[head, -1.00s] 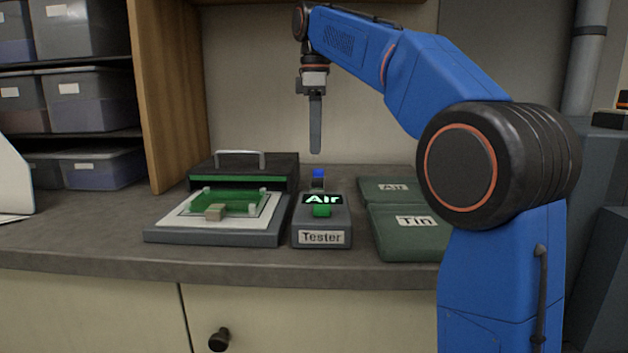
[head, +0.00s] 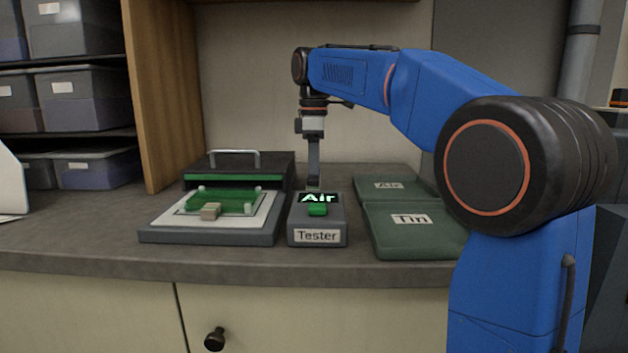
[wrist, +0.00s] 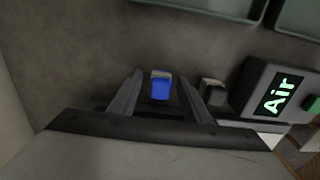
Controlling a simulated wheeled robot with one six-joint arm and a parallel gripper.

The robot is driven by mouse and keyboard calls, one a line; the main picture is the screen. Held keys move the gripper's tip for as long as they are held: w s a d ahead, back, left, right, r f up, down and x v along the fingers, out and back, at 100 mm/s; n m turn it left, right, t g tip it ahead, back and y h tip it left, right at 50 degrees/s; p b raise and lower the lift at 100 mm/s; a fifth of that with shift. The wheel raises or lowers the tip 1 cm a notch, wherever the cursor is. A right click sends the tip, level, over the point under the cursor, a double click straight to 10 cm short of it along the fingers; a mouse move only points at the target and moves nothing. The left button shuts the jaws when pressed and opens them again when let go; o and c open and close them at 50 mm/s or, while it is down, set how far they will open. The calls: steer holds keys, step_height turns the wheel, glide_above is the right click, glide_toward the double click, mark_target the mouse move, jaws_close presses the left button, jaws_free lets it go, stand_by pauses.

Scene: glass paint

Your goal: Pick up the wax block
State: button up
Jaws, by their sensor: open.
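A small blue block with a pale end, likely the wax block (wrist: 160,86), shows in the wrist view on the dark grey worktop. It lies between the two fingers of my open gripper (wrist: 158,92), with a gap on each side. I cannot tell how far the fingertips are above the worktop. In the head view my gripper (head: 314,185) points straight down just behind the tester (head: 317,220), and the blue block is hidden there behind the finger and the tester.
The tester shows "Air" and has a green piece on it. Dark green pads labelled "Tin" (head: 412,243) and "Air" (head: 372,186) lie right. A small grey piece (wrist: 213,93) sits close beside the right finger.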

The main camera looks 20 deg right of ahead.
jaws_close()
step_height(320, 180, up, 10)
stand_by(0.7)
